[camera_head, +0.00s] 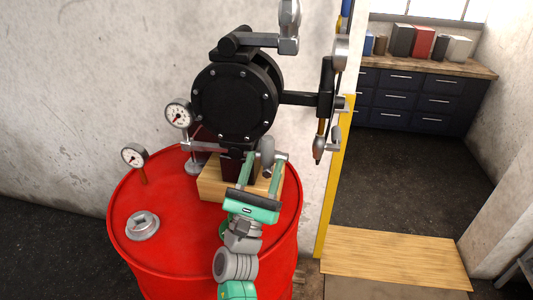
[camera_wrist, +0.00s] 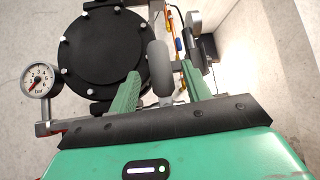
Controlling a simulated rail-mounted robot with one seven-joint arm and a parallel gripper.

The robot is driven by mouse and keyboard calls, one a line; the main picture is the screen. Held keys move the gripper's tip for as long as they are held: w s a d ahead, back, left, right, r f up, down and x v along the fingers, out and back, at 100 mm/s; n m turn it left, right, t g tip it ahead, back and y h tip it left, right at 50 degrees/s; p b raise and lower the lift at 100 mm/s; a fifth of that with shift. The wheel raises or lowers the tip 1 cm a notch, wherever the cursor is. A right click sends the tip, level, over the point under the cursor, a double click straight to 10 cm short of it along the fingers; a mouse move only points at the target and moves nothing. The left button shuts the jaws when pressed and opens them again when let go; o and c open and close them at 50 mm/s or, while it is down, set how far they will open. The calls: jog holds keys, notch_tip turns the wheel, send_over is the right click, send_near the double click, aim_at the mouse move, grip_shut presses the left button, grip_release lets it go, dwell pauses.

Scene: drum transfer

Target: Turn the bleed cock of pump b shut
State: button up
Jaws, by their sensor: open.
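A black round pump (camera_head: 235,100) stands on a wooden block (camera_head: 212,184) on a red drum (camera_head: 135,193); no letter on it is readable. It also shows in the wrist view (camera_wrist: 100,48). A grey rounded handle (camera_head: 267,147), which appears to be the bleed cock, sits low on the pump's front right. My gripper (camera_head: 264,160) is open, with one green finger on each side of this handle. In the wrist view the handle (camera_wrist: 159,68) stands between the fingertips, with a visible gap on the left; contact on the right cannot be told.
A dial gauge (camera_head: 179,114) stands left of the pump, and another gauge (camera_head: 134,157) and a grey bung (camera_head: 142,226) are on the drum. A grey crank (camera_head: 289,22) rises above the pump. Pipework with levers (camera_head: 326,100) is at right, by a yellow-edged doorway (camera_head: 333,200).

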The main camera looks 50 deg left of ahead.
aim_at(265, 160)
jog(key=v, duration=0.4)
dwell(0.4)
jog(key=w+d+r+m+h, duration=0.1)
jog(key=d+r+m+h, duration=0.5)
jog(key=d+m, duration=0.5)
jog(key=w+d+r+m+g+h, duration=0.15)
jog(key=d+r+m+h, duration=0.4)
jog(key=d+m, duration=0.55)
jog(key=w+d+r+m+h, duration=0.1)
jog(key=d+r+m+h, duration=0.7)
jog(key=m, duration=0.5)
jog(key=s+d+r+m+t+y, duration=0.3)
jog(key=s+d+r+m+y, duration=0.45)
jog(key=s, duration=0.35)
notch_tip(265, 160, up, 30)
jog(key=w+n+p, duration=0.1)
jog(key=p, duration=2.9)
jog(key=shift+r, duration=0.15)
